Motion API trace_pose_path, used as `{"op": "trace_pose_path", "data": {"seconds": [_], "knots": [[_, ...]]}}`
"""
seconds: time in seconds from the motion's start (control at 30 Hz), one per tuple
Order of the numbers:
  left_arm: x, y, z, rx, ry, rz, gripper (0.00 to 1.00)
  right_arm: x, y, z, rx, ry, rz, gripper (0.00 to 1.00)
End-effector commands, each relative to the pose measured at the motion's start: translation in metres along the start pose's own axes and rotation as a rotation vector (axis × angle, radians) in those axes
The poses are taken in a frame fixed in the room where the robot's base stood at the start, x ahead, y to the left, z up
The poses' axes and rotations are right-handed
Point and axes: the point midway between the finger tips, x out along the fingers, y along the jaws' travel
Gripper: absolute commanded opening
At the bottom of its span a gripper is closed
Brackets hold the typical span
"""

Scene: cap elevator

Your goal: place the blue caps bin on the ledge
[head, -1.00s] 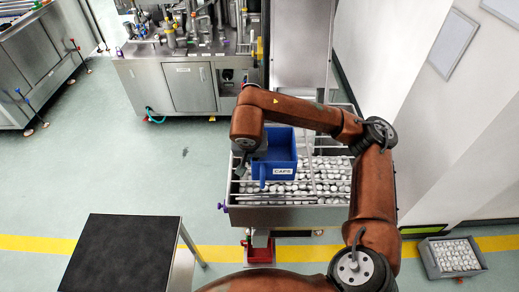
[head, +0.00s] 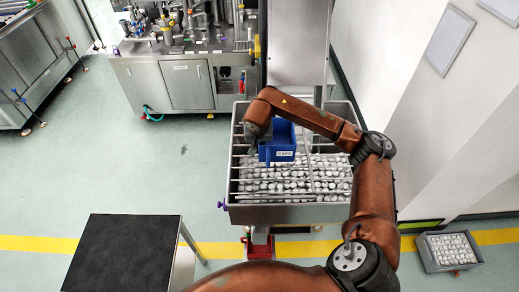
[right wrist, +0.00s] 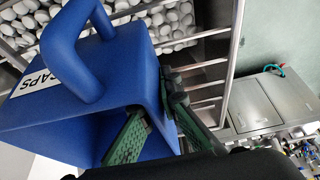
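The blue caps bin (head: 278,156) is a blue open box with a handle and a white CAPS label, over the back left of the grey hopper (head: 290,214). It fills much of the right wrist view (right wrist: 100,95), with its handle and label to the left. My right gripper (head: 258,143) is at the bin's left side. In the right wrist view, its green-padded fingers (right wrist: 160,125) are on either side of the bin's wall, one inside the opening and one outside. Whether the bin rests on the rails is unclear. No ledge is clearly distinguishable. My left gripper is out of view.
Metal rails (head: 245,168) cross the hopper above many white caps. A tall steel column (head: 298,45) stands behind it. A black-topped table (head: 125,255) is at lower left, and a grey crate of caps (head: 450,252) is on the floor at right.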

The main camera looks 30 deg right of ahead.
Motion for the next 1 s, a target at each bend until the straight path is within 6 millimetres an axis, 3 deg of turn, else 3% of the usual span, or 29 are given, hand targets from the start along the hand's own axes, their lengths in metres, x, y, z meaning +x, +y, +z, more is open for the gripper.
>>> {"op": "trace_pose_path", "data": {"seconds": [0.3, 0.67, 1.0], "knots": [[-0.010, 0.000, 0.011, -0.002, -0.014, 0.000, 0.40, 0.035, 0.002, 0.008, 0.001, -0.003, 0.000, 0.00], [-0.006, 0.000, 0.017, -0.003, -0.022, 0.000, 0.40, 0.042, 0.002, 0.010, 0.000, 0.000, 0.002, 0.00], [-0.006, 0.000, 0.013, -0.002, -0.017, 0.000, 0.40, 0.041, 0.002, 0.010, 0.000, -0.001, 0.001, 0.22]]}}
